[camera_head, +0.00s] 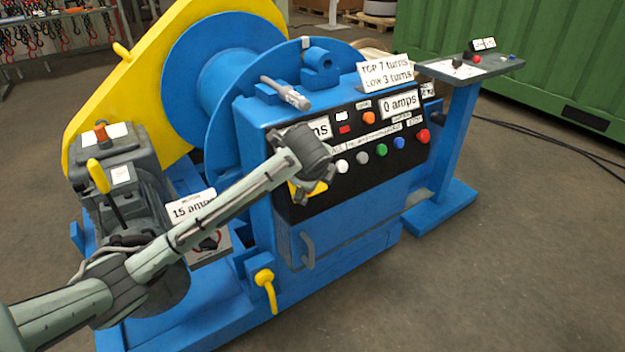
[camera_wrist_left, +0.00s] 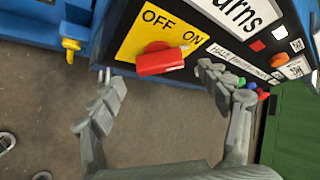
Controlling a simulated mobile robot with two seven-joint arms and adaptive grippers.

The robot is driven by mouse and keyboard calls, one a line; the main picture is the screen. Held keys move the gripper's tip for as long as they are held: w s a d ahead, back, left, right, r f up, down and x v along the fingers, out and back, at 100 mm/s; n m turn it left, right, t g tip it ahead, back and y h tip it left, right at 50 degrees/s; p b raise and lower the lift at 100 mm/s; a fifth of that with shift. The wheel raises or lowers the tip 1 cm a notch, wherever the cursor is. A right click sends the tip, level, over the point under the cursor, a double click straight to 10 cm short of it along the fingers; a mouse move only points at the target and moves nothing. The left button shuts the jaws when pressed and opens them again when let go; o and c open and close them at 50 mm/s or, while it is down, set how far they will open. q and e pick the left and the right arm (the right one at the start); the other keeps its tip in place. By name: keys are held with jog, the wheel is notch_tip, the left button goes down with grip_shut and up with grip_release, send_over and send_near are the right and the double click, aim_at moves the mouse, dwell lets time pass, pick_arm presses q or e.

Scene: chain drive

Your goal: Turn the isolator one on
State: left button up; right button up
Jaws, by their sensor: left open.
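The isolator is a red rotary handle (camera_wrist_left: 162,61) on a yellow plate (camera_wrist_left: 140,40) marked OFF and ON, in the left wrist view. The handle lies roughly crosswise, with a pale mark at its right end near the ON side. In the head view, my left gripper hides most of the yellow plate (camera_head: 297,190) at the left end of the black panel. My left gripper (camera_head: 316,184) is open in front of the plate. In the wrist view, its fingers (camera_wrist_left: 162,82) are spread, with the handle beyond the gap; no contact is visible. My right gripper is not in view.
The black panel (camera_head: 352,180) carries several coloured buttons and displays right of the isolator. A grey door handle (camera_head: 308,250) and a yellow lever (camera_head: 266,288) stick out below. A blue pedestal (camera_head: 455,140) stands at the right. The floor in front is clear.

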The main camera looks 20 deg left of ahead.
pick_arm(q)
jog(key=v, duration=0.7)
jog(key=shift+s+r, duration=0.2)
jog(key=shift+r, duration=0.05)
jog(key=shift+f, duration=0.1)
jog(key=x, duration=1.2)
jog(key=shift+d, duration=0.1)
